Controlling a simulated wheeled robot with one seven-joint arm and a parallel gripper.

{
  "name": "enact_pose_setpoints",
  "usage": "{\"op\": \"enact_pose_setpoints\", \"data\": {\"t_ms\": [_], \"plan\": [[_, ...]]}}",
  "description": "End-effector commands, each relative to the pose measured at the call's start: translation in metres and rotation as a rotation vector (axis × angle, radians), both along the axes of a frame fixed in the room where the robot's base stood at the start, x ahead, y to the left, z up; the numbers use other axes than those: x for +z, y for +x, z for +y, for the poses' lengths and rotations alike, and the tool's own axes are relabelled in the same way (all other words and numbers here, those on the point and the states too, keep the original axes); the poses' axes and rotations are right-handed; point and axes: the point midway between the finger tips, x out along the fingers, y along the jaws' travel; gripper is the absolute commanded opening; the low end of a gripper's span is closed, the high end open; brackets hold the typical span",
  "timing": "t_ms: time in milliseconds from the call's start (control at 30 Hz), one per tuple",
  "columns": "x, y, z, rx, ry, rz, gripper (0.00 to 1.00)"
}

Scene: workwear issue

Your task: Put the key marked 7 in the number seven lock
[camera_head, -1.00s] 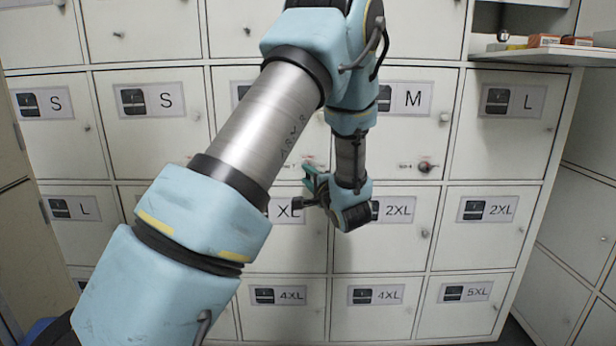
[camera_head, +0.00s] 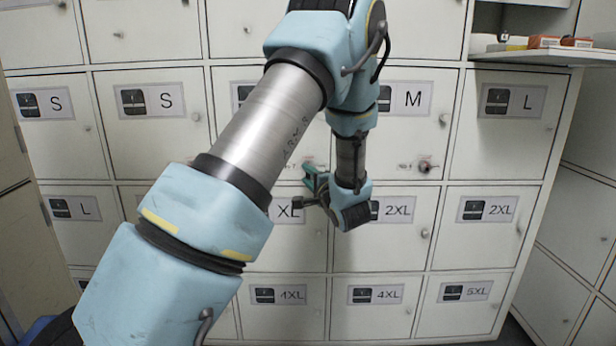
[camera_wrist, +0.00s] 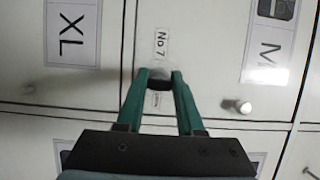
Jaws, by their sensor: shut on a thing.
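My gripper (camera_wrist: 159,82) has green fingers shut on a small dark thing (camera_wrist: 159,86), probably the key's head. Any number on it cannot be read. In the wrist view the fingertips are at a white locker front, just below a label reading "No 7" (camera_wrist: 160,43). The number seven lock is not clear; the fingertips and held thing cover that spot. I cannot tell whether the key is in it or only before it. In the head view my gripper (camera_head: 312,181) is small, above the XL label, and the key cannot be made out.
A reddish round lock or knob (camera_head: 425,165) is on the door to the right, under the M label (camera_head: 405,98). A round knob (camera_wrist: 238,106) stands out right of my fingers. A shelf (camera_head: 530,57) with small boxes is at upper right.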

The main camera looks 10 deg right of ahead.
Motion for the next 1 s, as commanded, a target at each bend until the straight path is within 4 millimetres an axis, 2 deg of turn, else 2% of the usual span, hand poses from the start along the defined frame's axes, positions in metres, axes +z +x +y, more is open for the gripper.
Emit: {"op": "enact_pose_setpoints", "data": {"t_ms": [1000], "plan": [[-0.0001, 0.0061, -0.0014, 0.000, 0.000, 0.000, 0.00]]}}
